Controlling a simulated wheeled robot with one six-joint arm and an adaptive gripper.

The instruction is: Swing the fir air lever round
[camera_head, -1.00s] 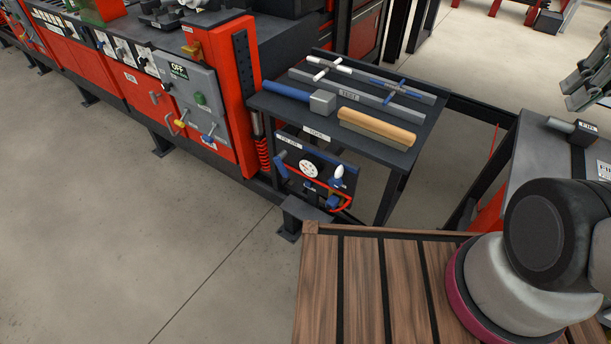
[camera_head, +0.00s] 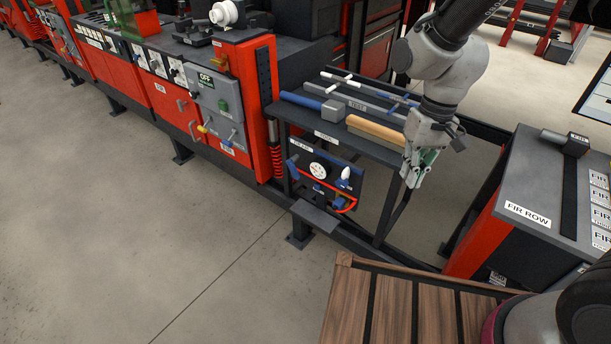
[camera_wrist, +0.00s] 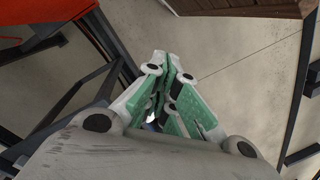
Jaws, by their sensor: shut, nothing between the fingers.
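The fir air panel (camera_head: 335,200) is a dark board with a "FIR AIR" label, low under the front edge of the tool table. It carries a white round gauge (camera_head: 318,170), blue fittings, a white-tipped part (camera_head: 344,178) and a red hose. A blue handle (camera_head: 292,167) stands at the panel's left side; I cannot tell for sure that it is the lever. My gripper (camera_head: 413,180) points down, right of the panel and apart from it, by the table's right front corner. Its green-padded fingers are shut and empty in the wrist view (camera_wrist: 168,65).
The tool table (camera_head: 380,152) holds a blue-handled hammer, a wooden-backed brush and bars. A red machine (camera_head: 258,110) with a grey control box stands left. The "FIR ROW" cabinet (camera_head: 520,230) stands right. Wooden slats (camera_head: 400,310) lie in front. Open floor is at left.

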